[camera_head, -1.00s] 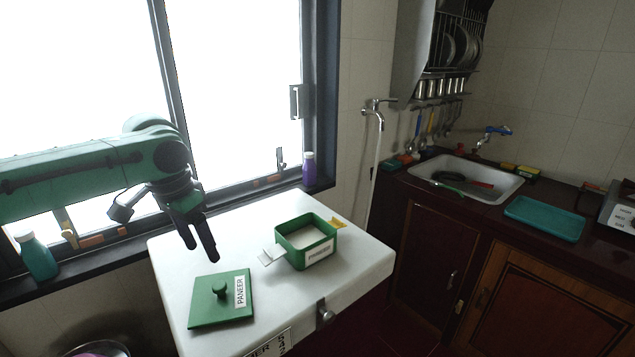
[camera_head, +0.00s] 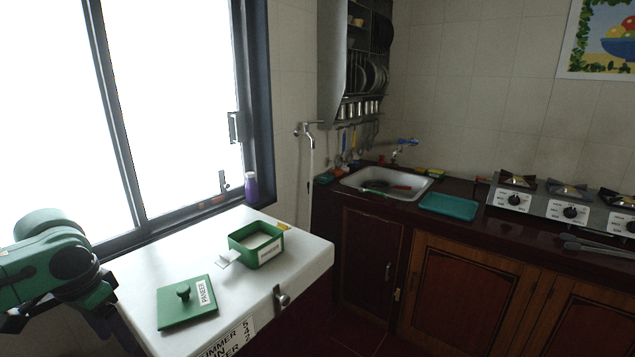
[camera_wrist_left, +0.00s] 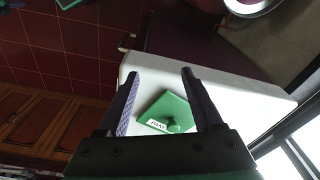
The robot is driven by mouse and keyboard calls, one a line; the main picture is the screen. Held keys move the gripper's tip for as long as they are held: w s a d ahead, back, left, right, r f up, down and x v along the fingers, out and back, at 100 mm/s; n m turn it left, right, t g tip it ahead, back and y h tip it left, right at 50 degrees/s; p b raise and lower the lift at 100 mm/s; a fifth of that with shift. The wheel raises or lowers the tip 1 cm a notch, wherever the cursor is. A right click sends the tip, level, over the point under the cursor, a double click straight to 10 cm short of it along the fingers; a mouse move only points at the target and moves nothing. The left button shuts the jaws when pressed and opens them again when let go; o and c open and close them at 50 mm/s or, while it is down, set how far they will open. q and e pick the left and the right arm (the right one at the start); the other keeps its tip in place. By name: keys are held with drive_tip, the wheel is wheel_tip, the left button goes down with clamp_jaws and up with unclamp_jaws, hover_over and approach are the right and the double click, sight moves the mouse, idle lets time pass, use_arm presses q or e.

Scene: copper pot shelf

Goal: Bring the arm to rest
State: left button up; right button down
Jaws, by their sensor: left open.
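My left arm comes in at the lower left of the head view, where its gripper (camera_head: 128,338) is mostly cut off or hidden beside the white surface. In the left wrist view the two fingers of my left gripper (camera_wrist_left: 157,88) are apart with nothing held between them. Beyond them lies a green lid (camera_wrist_left: 172,112) with a knob and a paneer label. The lid (camera_head: 187,303) lies flat on the white top (camera_head: 300,240) in the head view. An open green box (camera_head: 256,246) with pale contents stands behind it. My right gripper is not in view.
A window (camera_head: 170,110) and its sill with a purple bottle (camera_head: 251,187) border the white top. To the right are a counter with a sink (camera_head: 385,184), a teal tray (camera_head: 449,206) and a stove (camera_head: 568,210). Dark floor lies in front of the cabinets.

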use_arm(q)
drive_tip(key=s+d+f+m, duration=0.1)
drive_tip(key=s+f, duration=0.1)
drive_tip(key=f, duration=0.6)
drive_tip(key=s+d+f, duration=0.2)
drive_tip(key=s+f, duration=0.1)
drive_tip(key=f, duration=0.5)
drive_tip(key=s+d+f+n+t, duration=0.2)
drive_tip(key=s+d+f, duration=0.5)
drive_tip(key=d, duration=0.4)
wheel_tip(320, 180, down, 13)
drive_tip(key=s+a+f+g, duration=0.2)
drive_tip(key=s+a+f, duration=0.1)
drive_tip(key=s+f, duration=1.6)
wheel_tip(320, 180, down, 4)
drive_tip(key=shift+f, duration=0.2)
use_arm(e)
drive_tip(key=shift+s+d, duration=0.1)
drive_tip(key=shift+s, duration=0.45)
